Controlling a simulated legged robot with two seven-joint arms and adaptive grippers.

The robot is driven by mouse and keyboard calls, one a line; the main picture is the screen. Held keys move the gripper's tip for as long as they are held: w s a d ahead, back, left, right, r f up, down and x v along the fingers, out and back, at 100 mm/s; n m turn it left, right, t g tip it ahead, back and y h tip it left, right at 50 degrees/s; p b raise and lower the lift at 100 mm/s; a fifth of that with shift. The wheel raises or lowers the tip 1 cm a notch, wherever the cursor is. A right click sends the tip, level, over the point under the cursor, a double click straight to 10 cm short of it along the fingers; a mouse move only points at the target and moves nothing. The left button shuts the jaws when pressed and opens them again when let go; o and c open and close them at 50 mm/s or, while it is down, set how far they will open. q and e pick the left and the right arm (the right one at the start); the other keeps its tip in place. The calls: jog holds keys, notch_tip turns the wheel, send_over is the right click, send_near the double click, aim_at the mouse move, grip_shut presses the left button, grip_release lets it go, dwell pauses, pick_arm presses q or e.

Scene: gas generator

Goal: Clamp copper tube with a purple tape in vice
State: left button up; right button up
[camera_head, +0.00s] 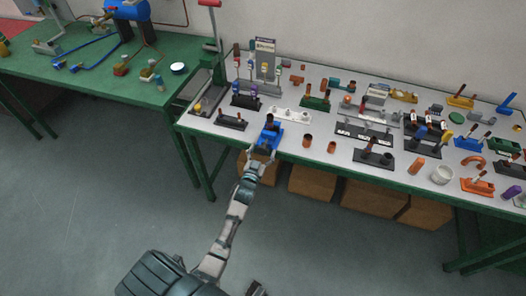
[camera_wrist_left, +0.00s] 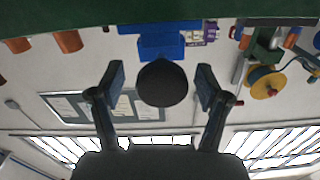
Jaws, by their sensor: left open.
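A blue vice (camera_head: 268,137) stands near the front edge of the grey-topped bench. In the left wrist view the blue vice body (camera_wrist_left: 160,44) shows with a dark round part (camera_wrist_left: 162,84) facing the camera. My left gripper (camera_head: 263,154) is at the near side of the vice. In the wrist view the open left gripper (camera_wrist_left: 161,82) has a finger on each side of the dark round part; whether they touch it I cannot tell. A purple piece (camera_head: 511,192) lies at the bench's right end. I cannot pick out a copper tube with purple tape for sure.
Short copper-coloured cylinders (camera_head: 308,140) stand right of the vice. A white holder (camera_head: 290,115) and a black holder (camera_head: 232,120) are close by. Many fixtures crowd the bench. Cardboard boxes (camera_head: 312,181) sit below it. A green table (camera_head: 100,76) stands at left.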

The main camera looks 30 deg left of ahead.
pick_arm(q)
jog(key=shift+s, duration=0.25)
jog(key=v, duration=1.1)
jog(key=shift+s+d, duration=0.2)
pick_arm(e)
jog(key=shift+a, duration=0.1)
pick_arm(q)
jog(key=s+f+n+t+y+b, duration=0.1)
jog(key=s+f+t+b, duration=0.25)
jog(key=f+b, duration=0.2)
jog(key=shift+t, duration=0.45)
jog(key=x, duration=1.5)
jog(key=shift+w+d+f, duration=0.15)
jog(key=shift+w+f, duration=0.1)
jog(key=shift+f, duration=0.15)
jog(key=shift+w+r, duration=0.25)
jog(key=shift+w, duration=0.35)
pick_arm(e)
notch_tip(320, 180, up, 14)
jog(key=w+t, duration=0.1)
jog(key=w, duration=0.1)
jog(key=shift+w+a+r+t, duration=0.15)
jog(key=shift+w+t, duration=0.15)
jog(key=shift+t, duration=0.1)
